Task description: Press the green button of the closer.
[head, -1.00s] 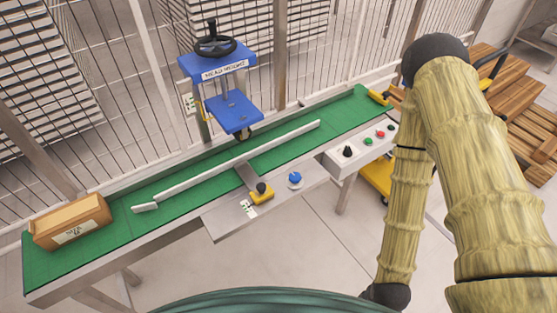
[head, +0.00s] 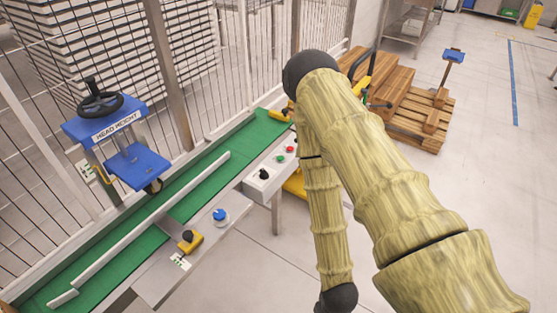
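The closer is a long table with a green belt (head: 190,207), and a blue head (head: 138,165) labelled "HEAD HEIGHT" stands over it with a black handwheel on top. A light control box (head: 262,188) sits on the near edge toward the far end. It carries a black knob (head: 264,174), a green button (head: 281,158) and a red button (head: 290,149). My arm, in a tan ribbed sleeve, rises on the right of the box and its lower part hangs down beside it, apart from the buttons. My gripper is not visible in the head view.
A blue knob (head: 220,215) and a yellow-based black lever (head: 190,240) sit on the table's near ledge. A wire fence (head: 60,190) runs behind the belt. Wooden pallets (head: 415,125) stand beyond my arm. The floor at the right is open.

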